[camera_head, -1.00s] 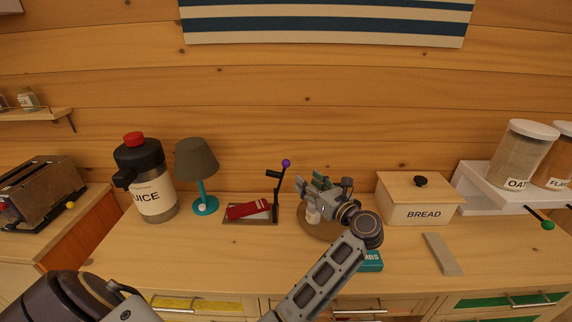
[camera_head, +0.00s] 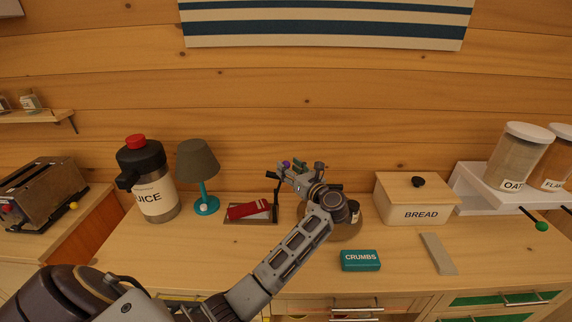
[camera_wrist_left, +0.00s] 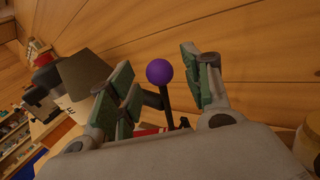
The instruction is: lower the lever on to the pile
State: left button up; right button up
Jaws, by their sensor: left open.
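The lever ends in a purple ball knob (camera_wrist_left: 159,72) on a dark rod, standing up in the left wrist view. In the head view the knob (camera_head: 286,164) shows just beside my gripper's fingers. The lever belongs to a dark-based press (camera_head: 240,221) on the counter, with a red pile (camera_head: 248,210) lying on its base. My left gripper (camera_head: 303,168) is open at the knob's height. In the left wrist view its green-padded fingers (camera_wrist_left: 165,88) stand on either side of the knob, with gaps visible. My right gripper is out of view.
A teal lamp (camera_head: 207,205) and a juice dispenser (camera_head: 154,196) stand left of the press. A round board (camera_head: 346,232) lies partly behind my arm. A bread box (camera_head: 418,212), a crumbs box (camera_head: 360,262) and a grey slab (camera_head: 438,254) are to the right.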

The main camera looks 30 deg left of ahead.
pick_arm(q)
jog(key=shift+x, duration=1.25)
grip_shut()
